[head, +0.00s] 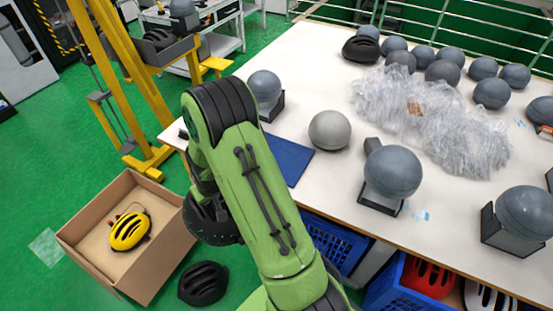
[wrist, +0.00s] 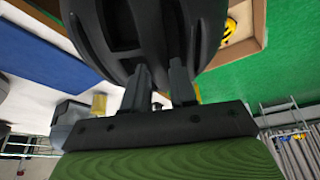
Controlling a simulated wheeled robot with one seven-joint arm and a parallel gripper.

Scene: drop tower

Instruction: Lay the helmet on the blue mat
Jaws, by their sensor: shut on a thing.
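My gripper (wrist: 161,88) is shut on a black helmet (wrist: 150,30), which fills the upper middle of the wrist view. In the head view the black helmet (head: 208,222) hangs beside the table's front left edge, partly hidden by my green arm. The blue mat (head: 289,161) lies flat on the white table, right of my arm, and is partly covered by it. The blue mat also shows at the upper left of the wrist view (wrist: 40,42). The helmet is apart from the mat. My fingertips are hidden in the head view.
A cardboard box (head: 85,232) with a yellow helmet (head: 129,231) stands on the green floor, and another black helmet (head: 203,284) lies near it. A grey ball (head: 329,130) and a headform (head: 264,88) stand near the mat. Clear plastic wrap (head: 440,120) covers the table's middle.

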